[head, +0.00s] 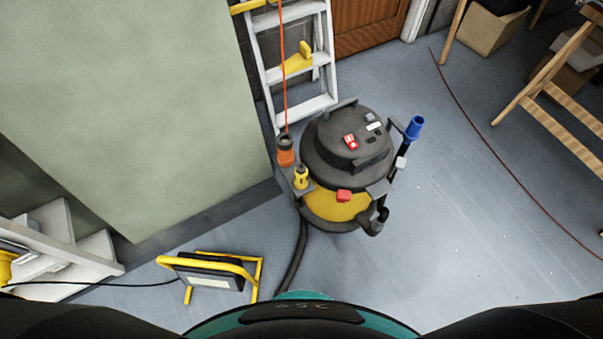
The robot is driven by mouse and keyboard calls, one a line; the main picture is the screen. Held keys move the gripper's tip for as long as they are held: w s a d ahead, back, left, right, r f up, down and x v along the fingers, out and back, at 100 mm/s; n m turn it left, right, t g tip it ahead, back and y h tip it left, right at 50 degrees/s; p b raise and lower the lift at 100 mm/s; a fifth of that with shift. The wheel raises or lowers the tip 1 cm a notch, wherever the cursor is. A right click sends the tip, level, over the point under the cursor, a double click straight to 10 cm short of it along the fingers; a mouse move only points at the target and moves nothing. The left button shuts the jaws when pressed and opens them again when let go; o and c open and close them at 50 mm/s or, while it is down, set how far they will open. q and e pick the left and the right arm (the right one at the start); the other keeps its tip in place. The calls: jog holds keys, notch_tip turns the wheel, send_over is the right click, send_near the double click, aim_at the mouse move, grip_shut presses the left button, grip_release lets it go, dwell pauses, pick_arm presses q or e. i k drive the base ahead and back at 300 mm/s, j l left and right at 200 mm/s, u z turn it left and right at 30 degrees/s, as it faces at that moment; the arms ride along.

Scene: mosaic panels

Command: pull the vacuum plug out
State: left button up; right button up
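A vacuum (341,206) with a black domed lid and a yellow drum stands on the grey floor near the middle of the head view. An orange plug-like connector (286,152) sits at its upper left side, with an orange cable (283,75) running straight up from it. A yellow piece (301,177) is just below it, and a blue connector-like piece (414,128) sticks up at the right side. I cannot tell for certain which is the vacuum plug. A black hose (299,254) runs from the vacuum toward me. Neither gripper is in view.
A yellow-framed work lamp (214,279) stands at the lower left with a black cable. A large pale green panel (130,100) and a ladder (309,103) are behind. A thin red cable (497,156) crosses the floor near a wooden trestle (560,130). The right floor is mostly clear.

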aim_at(300, 175)
jog(key=i+l, duration=0.3)
jog(key=l, duration=0.15)
jog(key=i+l, duration=0.35)
jog(key=u, duration=1.55)
